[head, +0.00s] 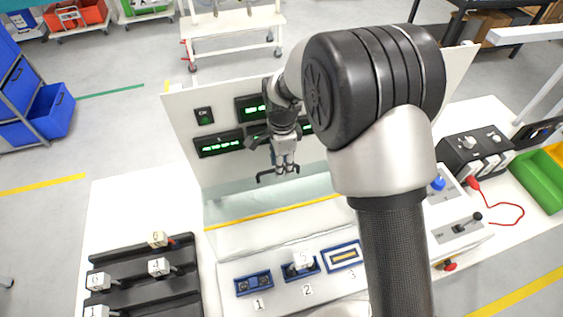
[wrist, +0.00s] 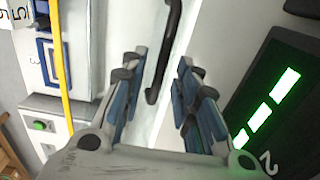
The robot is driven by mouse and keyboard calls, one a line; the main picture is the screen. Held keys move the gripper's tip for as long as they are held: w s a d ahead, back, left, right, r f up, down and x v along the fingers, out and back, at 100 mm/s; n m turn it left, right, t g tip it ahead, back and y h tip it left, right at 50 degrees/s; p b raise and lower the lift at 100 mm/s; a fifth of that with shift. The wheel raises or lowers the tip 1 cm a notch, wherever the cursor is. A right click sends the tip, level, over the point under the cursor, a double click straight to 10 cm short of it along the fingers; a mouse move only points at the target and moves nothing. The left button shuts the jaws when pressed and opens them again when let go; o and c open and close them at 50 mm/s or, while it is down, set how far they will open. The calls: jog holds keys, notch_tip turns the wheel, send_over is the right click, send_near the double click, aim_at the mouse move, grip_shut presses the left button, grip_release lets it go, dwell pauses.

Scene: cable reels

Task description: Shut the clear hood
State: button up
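The clear hood (head: 225,208) is a see-through sheet, faintly visible in front of the upright white panel in the head view. It appears raised, and the numbered fixtures in front of it look uncovered. Its black bar handle (head: 265,178) is just below my gripper (head: 284,160). In the wrist view the handle (wrist: 167,45) runs into the gap between the blue-padded fingers of my gripper (wrist: 160,80). The fingers are apart on either side of it, with no clear contact. My arm hides part of the panel and the hood's right side.
The panel carries green-lit displays (head: 220,145). Fixtures 1 (head: 254,284), 2 and 3 (head: 343,256) sit on the bench front, a loose tagged block at 2. A black rack (head: 150,285) stands left. A control box (head: 474,152) and a green bin (head: 538,182) stand right.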

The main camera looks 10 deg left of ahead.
grip_shut()
dwell(0.7)
